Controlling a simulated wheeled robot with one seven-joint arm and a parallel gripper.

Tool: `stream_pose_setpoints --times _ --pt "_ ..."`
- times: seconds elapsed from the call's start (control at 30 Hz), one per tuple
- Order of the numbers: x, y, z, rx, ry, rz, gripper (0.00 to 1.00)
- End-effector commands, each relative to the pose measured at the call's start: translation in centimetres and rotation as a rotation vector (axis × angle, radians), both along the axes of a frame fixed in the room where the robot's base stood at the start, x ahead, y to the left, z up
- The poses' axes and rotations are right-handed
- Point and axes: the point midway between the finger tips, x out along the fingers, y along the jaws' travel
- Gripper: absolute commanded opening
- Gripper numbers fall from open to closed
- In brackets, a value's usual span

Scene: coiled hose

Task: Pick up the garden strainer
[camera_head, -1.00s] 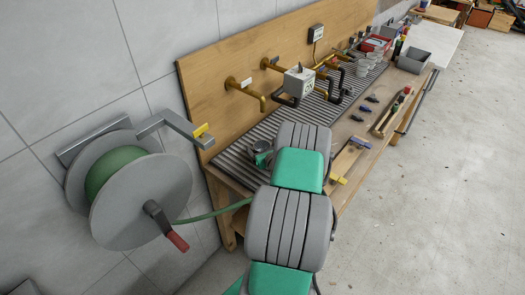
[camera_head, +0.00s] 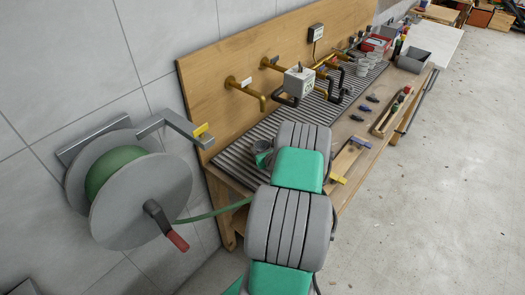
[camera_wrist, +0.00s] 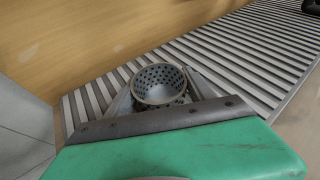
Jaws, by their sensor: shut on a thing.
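The garden strainer is a small round grey cup with a perforated wall. It shows in the wrist view (camera_wrist: 160,85), held at the end of my gripper (camera_wrist: 160,92), with its open top facing the camera. My gripper is shut on the strainer; its fingers run along both sides of the cup, and the grey and green wrist housing hides their lower parts. In the head view the strainer (camera_head: 261,147) is a small grey shape at the left edge of my arm, over the ribbed bench top. I cannot tell whether it touches the ribs.
The ribbed drain surface (camera_head: 238,152) lies under and behind the strainer, with a wooden backboard (camera_head: 215,75) carrying brass taps. A grey hose reel (camera_head: 140,200) is on the wall at left, its green hose (camera_head: 215,212) running behind my arm. Small tools lie at right.

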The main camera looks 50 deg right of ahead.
Motion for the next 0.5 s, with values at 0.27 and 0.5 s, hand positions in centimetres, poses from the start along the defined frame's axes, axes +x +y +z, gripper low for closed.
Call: stream_pose_setpoints --times 0.27,0.5 --pt "0.0 0.0 0.0 0.000 0.000 0.000 0.24" --pt "0.0 0.0 1.3 0.000 -0.001 0.000 0.17"
